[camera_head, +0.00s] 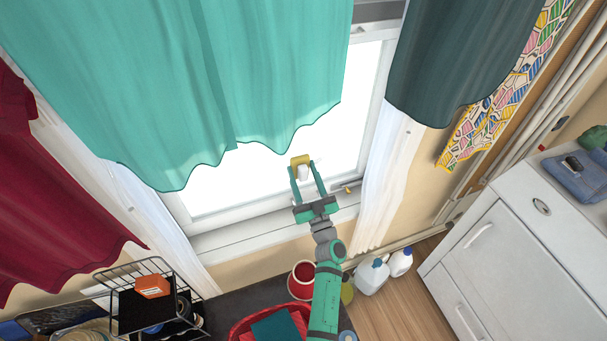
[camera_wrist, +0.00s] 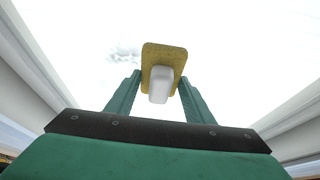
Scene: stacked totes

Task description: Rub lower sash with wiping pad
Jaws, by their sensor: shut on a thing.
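The lower sash (camera_head: 267,174) is a bright white window pane in a white frame, partly covered by the teal curtain above. My gripper (camera_head: 304,172) reaches up in front of the pane, its green fingers on either side of the wiping pad. The wiping pad (camera_head: 300,160) has a yellow sponge and a white handle. In the wrist view the pad (camera_wrist: 164,56) sits between the fingertips of my gripper (camera_wrist: 158,84), its handle pointing back toward the palm. Smudge marks (camera_wrist: 124,54) show on the pane there. I cannot tell whether the sponge touches the glass.
A teal curtain (camera_head: 190,85) hangs close above the pad. A dark curtain (camera_head: 462,55) hangs at right, a maroon one (camera_head: 55,205) at left. A wire rack (camera_head: 140,290), a red basket (camera_head: 245,325) and bottles (camera_head: 372,277) stand below. A white cabinet (camera_head: 495,265) stands at right.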

